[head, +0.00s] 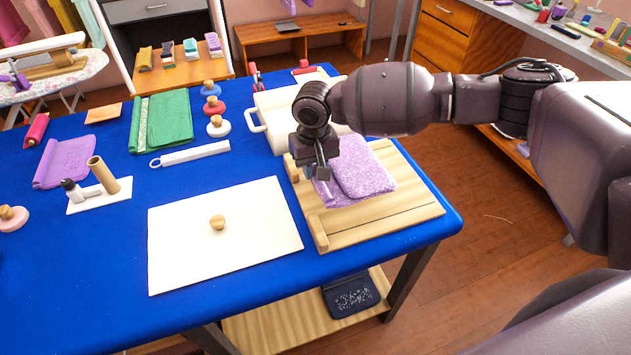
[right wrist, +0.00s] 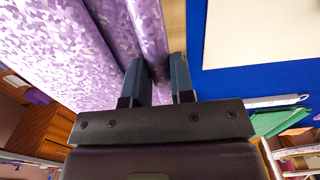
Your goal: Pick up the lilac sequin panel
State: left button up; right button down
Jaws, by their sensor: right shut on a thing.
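The lilac sequin panel (head: 361,173) lies folded on a light wooden tray (head: 391,212) at the right end of the blue table. My right gripper (head: 318,177) points down at the panel's left edge. In the right wrist view the two fingers of my right gripper (right wrist: 163,82) are shut on a rolled or folded edge of the lilac sequin panel (right wrist: 98,38). The rest of the panel seems to rest on the tray. My left gripper is not in view.
A white board (head: 250,262) with a wooden knob lies left of the tray. A green folded cloth (head: 161,120), a purple cloth (head: 65,160), several knobbed stamps and a white bar (head: 191,154) lie further left. Bare blue cloth shows between them.

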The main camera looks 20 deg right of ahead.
notch_tip(320, 180, up, 13)
jog(key=p, duration=0.1)
jog(key=shift+f, duration=0.15)
jog(key=c, duration=1.7)
grip_release()
grip_shut()
jog(key=shift+p, duration=0.3)
